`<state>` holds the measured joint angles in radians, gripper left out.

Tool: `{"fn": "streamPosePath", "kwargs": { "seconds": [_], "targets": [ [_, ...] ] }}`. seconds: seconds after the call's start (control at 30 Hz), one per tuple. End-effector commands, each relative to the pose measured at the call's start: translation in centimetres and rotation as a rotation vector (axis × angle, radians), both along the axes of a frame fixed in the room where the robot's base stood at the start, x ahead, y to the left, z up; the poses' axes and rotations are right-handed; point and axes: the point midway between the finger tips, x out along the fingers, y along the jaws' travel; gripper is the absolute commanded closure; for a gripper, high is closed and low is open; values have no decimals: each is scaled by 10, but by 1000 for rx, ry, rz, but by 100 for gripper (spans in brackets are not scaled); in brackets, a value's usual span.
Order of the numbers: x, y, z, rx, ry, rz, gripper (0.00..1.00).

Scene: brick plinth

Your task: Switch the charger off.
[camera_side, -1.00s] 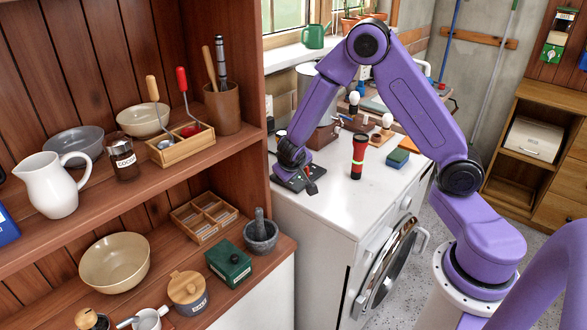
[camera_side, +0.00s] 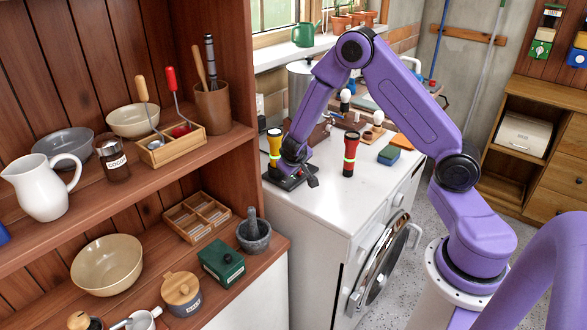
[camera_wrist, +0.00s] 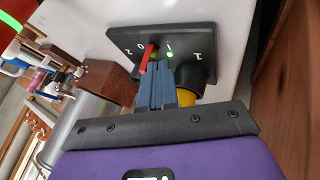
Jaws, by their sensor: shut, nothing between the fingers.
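The charger (camera_side: 283,183) is a low black box on the white worktop; its marked face (camera_wrist: 185,40) fills the upper wrist view. A red switch lever (camera_wrist: 147,60) stands there, its end between the marks 0 and 1; its exact setting is unclear. A green light glows near the 1. My gripper (camera_wrist: 162,66) is shut and empty, its fingertips close to the lever's right side; touching or not, I cannot tell. In the side view my gripper (camera_side: 291,168) is low over the charger. A yellow torch (camera_side: 275,144) stands upright at the charger's far left; its yellow body also shows in the wrist view (camera_wrist: 187,97).
A blue-green block (camera_side: 388,155) lies further right. The wooden shelf unit (camera_side: 245,95) rises on the left. The front of the worktop (camera_side: 318,205) is clear.

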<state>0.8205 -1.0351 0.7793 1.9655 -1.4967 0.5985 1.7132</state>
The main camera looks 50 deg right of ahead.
Motion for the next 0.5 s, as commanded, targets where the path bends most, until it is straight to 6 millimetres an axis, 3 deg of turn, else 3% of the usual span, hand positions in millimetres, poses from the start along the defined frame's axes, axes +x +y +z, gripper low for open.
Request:
{"fn": "streamPosePath", "kwargs": {
  "seconds": [0.23, 0.5],
  "targets": [
    [0, -23, 7, -1, -1, -4, 100],
    [0, -28, 8, -7, -4, -11, 100]
  ]
}}
